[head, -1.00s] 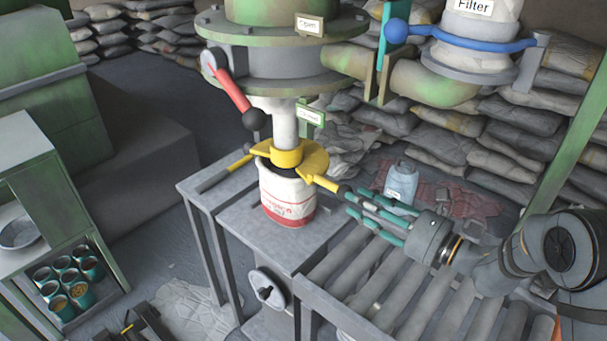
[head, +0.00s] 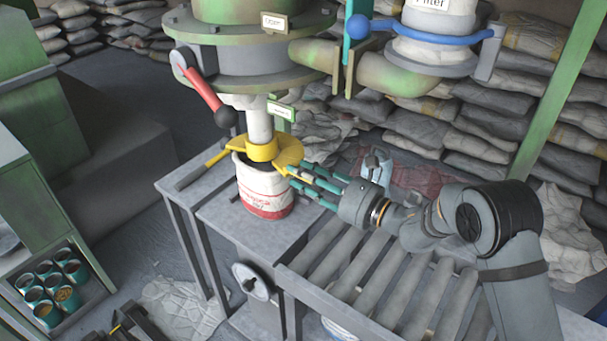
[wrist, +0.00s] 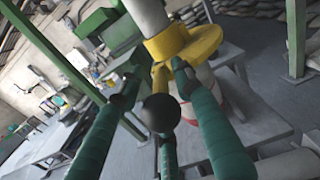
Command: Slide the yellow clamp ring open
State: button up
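The yellow clamp ring (head: 263,151) sits around the white spout pipe (head: 260,122), just above the white and red bag (head: 263,192). One yellow handle (head: 216,160) reaches left. The other (head: 296,171) reaches right, toward my gripper. My gripper (head: 303,178) has its green fingers around the outer part of the right handle. In the wrist view the ring (wrist: 172,42) is ahead, and the fingers of my gripper (wrist: 150,85) stand spread apart around a dark round knob (wrist: 158,113). I see no finger clearly closed on the handle.
A red lever (head: 203,90) with a black ball hangs above left of the ring. A grey stand (head: 222,212) is below the bag, and a roller conveyor (head: 365,285) lies in front right. A grey-blue container (head: 377,165) is behind my gripper. Stacked sacks line the back.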

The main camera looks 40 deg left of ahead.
jog(key=shift+c, duration=1.2)
jog(key=c, duration=0.6)
grip_shut()
jog(key=shift+r, duration=0.2)
